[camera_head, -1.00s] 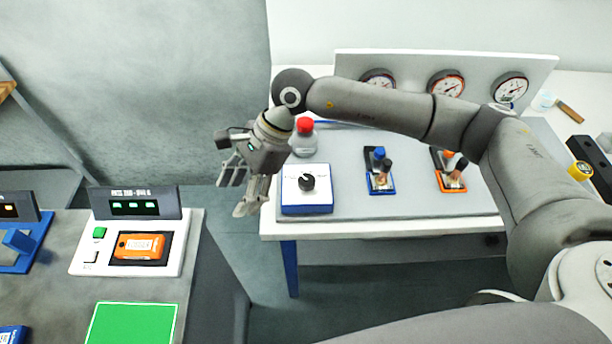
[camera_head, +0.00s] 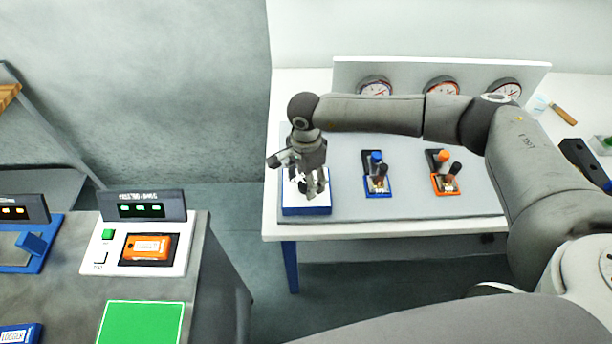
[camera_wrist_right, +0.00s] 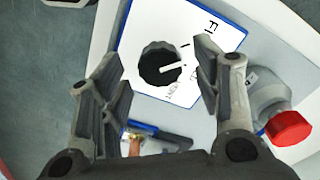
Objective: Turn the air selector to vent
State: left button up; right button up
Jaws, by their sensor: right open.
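The air selector is a white-topped box with a blue edge (camera_head: 306,210) at the left front of the white table. Its black round knob (camera_wrist_right: 160,64) has a white pointer line and stands between my right gripper's fingers in the right wrist view. The pointer aims right and slightly up in that view. Letters beside the knob are only partly legible. My right gripper (camera_head: 312,190) is open above the box, its fingers either side of the knob, with no contact visible. In the head view the fingers mostly hide the knob. My left gripper is not in view.
Blue (camera_head: 377,180) and orange (camera_head: 444,180) valve units lie to the right, with gauges (camera_head: 442,87) behind. A grey bench with an orange device (camera_head: 148,247) is at left.

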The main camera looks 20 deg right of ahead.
jog(key=shift+f, duration=0.7)
